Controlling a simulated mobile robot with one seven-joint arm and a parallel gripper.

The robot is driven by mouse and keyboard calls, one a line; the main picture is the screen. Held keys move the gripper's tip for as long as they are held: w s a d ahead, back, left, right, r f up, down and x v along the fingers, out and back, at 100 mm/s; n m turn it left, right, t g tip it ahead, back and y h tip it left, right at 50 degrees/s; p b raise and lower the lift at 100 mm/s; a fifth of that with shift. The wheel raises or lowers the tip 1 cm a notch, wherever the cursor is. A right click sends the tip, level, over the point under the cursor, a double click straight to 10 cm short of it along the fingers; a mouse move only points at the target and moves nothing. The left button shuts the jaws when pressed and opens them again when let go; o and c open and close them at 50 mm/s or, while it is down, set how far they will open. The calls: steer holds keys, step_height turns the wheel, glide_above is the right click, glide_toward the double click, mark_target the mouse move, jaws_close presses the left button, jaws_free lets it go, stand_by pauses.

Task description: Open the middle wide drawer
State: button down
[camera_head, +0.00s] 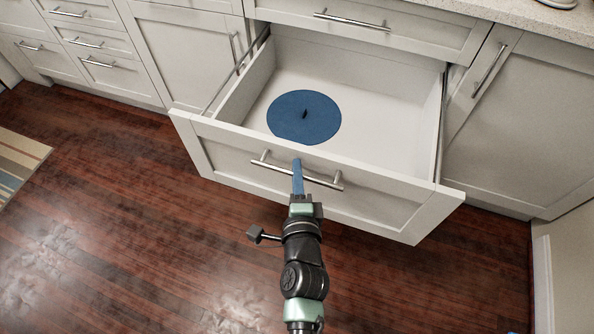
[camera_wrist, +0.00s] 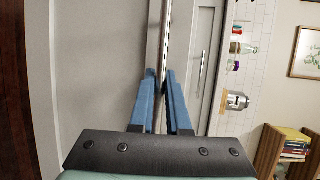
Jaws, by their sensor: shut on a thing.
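The middle wide drawer (camera_head: 230,146) is pulled far out from the white cabinet in the head view. Its metal bar handle (camera_head: 324,184) runs across the front panel. My gripper (camera_head: 297,165) is at the handle, near its middle, with its blue fingers closed around the bar. In the wrist view the handle (camera_wrist: 164,50) runs upward between the blue fingers of my gripper (camera_wrist: 161,75). A flat round blue lid with a dark knob (camera_head: 304,117) lies inside the drawer. The exact contact of the fingertips is hard to see.
A shut drawer with a bar handle (camera_head: 352,21) is above the open one. Cabinet doors (camera_head: 540,120) stand shut on the right and left. The wooden floor (camera_head: 120,230) in front is clear. A striped rug (camera_head: 18,165) lies at the far left.

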steer(key=c, duration=1.2)
jaws_free()
steer(key=shift+o, duration=0.2)
steer(key=s+d+r, duration=0.1)
steer(key=s+r, duration=0.1)
steer(key=s, duration=1)
steer(key=shift+s+r, duration=0.2)
steer(key=shift+s, duration=0.15)
